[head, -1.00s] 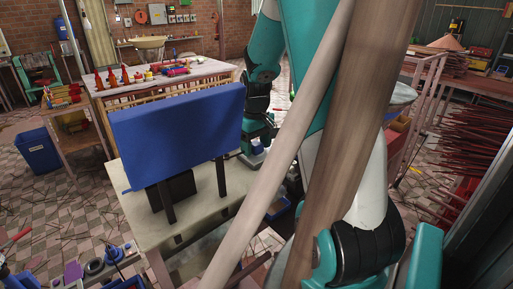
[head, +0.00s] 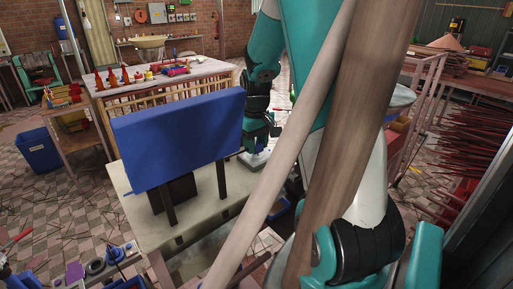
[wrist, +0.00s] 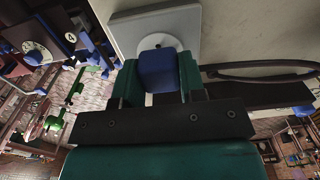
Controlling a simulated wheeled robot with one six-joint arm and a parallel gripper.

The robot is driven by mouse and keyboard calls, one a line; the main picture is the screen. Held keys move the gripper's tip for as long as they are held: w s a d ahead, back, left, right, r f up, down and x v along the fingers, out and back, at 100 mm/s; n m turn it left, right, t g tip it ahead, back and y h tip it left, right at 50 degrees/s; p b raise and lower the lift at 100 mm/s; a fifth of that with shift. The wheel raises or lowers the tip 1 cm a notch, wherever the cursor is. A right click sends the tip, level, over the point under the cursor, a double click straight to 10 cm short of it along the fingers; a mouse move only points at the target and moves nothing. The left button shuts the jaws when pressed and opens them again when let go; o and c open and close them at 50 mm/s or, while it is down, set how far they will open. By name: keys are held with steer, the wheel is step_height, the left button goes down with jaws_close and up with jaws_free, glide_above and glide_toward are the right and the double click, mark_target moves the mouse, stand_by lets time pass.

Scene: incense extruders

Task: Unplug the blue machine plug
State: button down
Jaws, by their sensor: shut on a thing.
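The blue plug (wrist: 158,72) sits between the two teal fingers of my gripper (wrist: 160,78) in the wrist view. My gripper is shut on it. Just beyond it is a round white socket (wrist: 150,42) on a pale grey plate (wrist: 190,22). A small dark spot shows on the socket face above the plug. Whether the plug still touches the socket is hard to tell. In the head view my gripper (head: 258,138) is right of the large blue machine panel (head: 180,138), above the table's right end, and the plug is too small there to make out clearly.
The blue panel stands on dark legs on a pale table (head: 200,208). A dark cable (wrist: 262,66) curves right of the gripper in the wrist view. A white-topped table (head: 165,80) with red cones stands behind. A blue bin (head: 38,150) is on the floor at left.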

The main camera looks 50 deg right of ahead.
steer(key=shift+r+p, duration=2.15)
steer(key=shift+r, duration=0.4)
